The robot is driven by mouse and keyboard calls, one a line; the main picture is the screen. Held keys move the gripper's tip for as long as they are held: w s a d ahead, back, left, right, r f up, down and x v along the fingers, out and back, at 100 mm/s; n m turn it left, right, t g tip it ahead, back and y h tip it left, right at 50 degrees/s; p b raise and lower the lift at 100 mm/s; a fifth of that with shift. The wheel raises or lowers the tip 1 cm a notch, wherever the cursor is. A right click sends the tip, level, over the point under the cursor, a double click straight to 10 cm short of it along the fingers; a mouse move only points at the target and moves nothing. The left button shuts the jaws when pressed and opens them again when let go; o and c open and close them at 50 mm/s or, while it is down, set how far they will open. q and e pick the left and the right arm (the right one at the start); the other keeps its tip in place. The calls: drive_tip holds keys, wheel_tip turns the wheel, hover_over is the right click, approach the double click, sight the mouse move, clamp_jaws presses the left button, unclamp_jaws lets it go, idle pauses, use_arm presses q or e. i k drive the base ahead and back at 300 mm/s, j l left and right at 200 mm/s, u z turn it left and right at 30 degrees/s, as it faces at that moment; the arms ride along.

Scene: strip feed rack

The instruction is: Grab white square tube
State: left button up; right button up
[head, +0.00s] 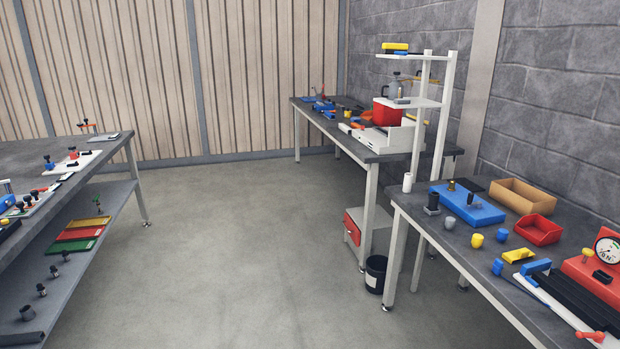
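A long, thin white bar, which looks like the white square tube (548,302), lies on the right bench at the lower right of the head view. It runs diagonally toward the lower right corner, beside several dark bars (572,303). A blue block (537,267) is near its far end, and an orange piece is near its near end. Its exact cross-section is too small to tell. Neither of my grippers is in view.
The right bench (425,212) also carries a blue tray (467,207), a cardboard box (522,195), a red bin (538,230) and a red gauge unit (592,275). A black bucket (375,274) stands beneath. The concrete floor (240,260) between the benches is clear.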

sight(345, 128)
drive_tip(key=i, duration=2.25)
drive_tip(key=i+z, duration=0.2)
drive_tip(key=i, duration=0.3)
drive_tip(key=i+j+z, duration=0.2)
drive_tip(key=i, duration=0.25)
drive_tip(key=i+j+z, duration=0.2)
drive_tip(key=i, duration=0.3)
